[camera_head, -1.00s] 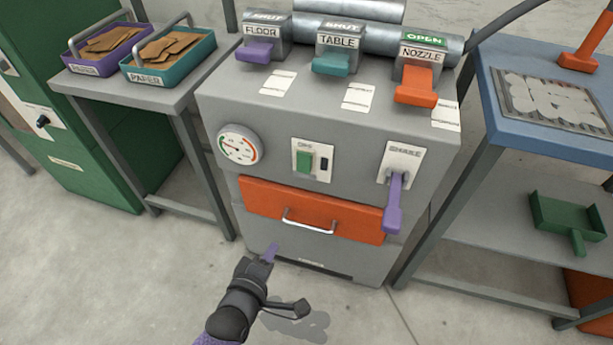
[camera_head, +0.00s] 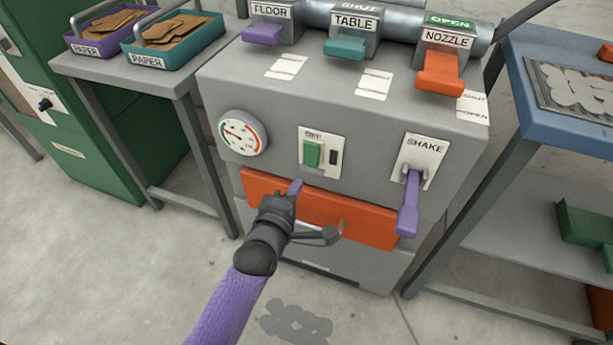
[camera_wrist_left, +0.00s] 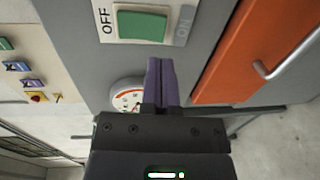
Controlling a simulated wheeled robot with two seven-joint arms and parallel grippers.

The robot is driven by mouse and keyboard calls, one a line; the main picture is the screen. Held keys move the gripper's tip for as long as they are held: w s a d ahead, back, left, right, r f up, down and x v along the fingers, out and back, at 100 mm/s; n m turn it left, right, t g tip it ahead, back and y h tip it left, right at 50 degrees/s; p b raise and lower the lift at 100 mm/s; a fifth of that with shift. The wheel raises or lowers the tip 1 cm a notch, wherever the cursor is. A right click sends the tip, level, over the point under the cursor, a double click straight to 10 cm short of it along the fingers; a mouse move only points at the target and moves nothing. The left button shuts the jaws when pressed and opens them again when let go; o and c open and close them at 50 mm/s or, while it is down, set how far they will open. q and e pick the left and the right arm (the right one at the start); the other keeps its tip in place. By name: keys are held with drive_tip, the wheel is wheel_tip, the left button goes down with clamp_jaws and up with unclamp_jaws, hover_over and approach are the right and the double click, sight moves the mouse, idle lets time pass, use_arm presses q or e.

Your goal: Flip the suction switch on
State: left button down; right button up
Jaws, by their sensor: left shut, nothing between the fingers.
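The suction switch is a green rocker (camera_head: 313,153) on a white plate on the grey machine's front, right of a round gauge (camera_head: 243,132). In the left wrist view the green rocker (camera_wrist_left: 141,25) sits at the top, with "OFF" printed at its left and fainter letters on a grey patch at its right. The rocker covers the end beside "OFF". My left gripper (camera_head: 296,187) is shut and empty, its purple fingers just below the switch plate in the head view, in front of the orange drawer. The fingers (camera_wrist_left: 160,75) look apart from the rocker. My right gripper is not in view.
The orange drawer (camera_head: 370,222) with a metal handle is below the switch. A purple SHAKE lever (camera_head: 408,205) hangs to the right. Purple, teal and orange handles (camera_head: 439,73) line the machine's top. Side tables flank it.

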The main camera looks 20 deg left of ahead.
sight(310, 164)
use_arm(q)
drive_tip(key=w+b, duration=0.2)
drive_tip(key=w, duration=0.3)
drive_tip(key=shift+w+d+f+b, duration=0.1)
drive_tip(key=shift+w+f+b, duration=0.2)
drive_tip(key=shift+b, duration=0.1)
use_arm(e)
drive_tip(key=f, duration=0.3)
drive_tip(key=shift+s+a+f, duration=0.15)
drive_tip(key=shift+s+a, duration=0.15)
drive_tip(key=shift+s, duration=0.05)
